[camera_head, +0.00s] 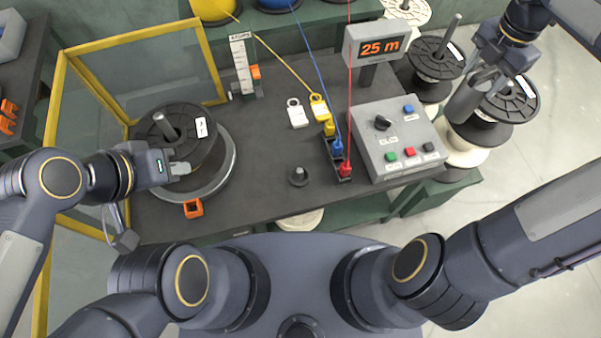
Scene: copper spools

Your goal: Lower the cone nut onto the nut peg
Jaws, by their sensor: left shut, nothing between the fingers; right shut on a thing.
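A grey, roughly cylindrical piece, apparently the cone nut (466,101), is held tilted by my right gripper (487,78) at the upper right, in front of the stacked spools. The gripper is shut on it, and the fingers partly hide its top. A small dark peg on a round base, apparently the nut peg (298,175), stands upright and bare on the table (262,200), well to the left of the held piece. My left gripper (184,170) is shut and empty beside the black spool (196,146) on the left.
The black spool sits on a round grey turntable (222,172) with a spindle (166,126) through it. A control box (394,140), a "25 m" display (378,47) and a row of coloured wire holders (337,147) stand between the peg and my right gripper. Spool stacks (462,155) stand at right.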

